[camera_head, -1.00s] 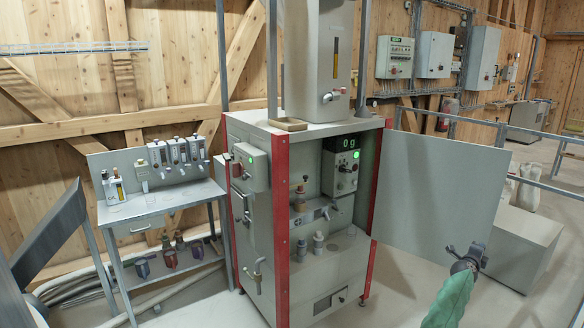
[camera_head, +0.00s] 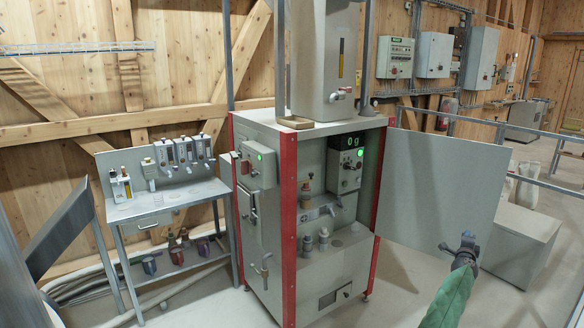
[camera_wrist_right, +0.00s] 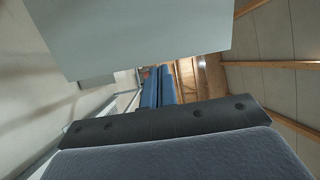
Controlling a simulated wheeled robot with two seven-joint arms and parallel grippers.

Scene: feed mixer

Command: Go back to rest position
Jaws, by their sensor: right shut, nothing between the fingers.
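My right gripper (camera_head: 458,242) is in the lower right of the head view, at the end of a green-sleeved arm. It is shut and empty, and it stands in front of the open grey door panel (camera_head: 440,180) without visibly holding anything. In the right wrist view its two blue fingers (camera_wrist_right: 158,88) lie close together beyond the dark gripper body, with a pale flat panel above them. My left gripper does not show in either view.
The feed mixer cabinet (camera_head: 262,215) with red posts stands in the middle; its display reads 0 g. A side bench (camera_head: 170,203) with bottles and dispensers stands at left. A grey box (camera_head: 522,245) and railing are at right. Some floor is clear below the door.

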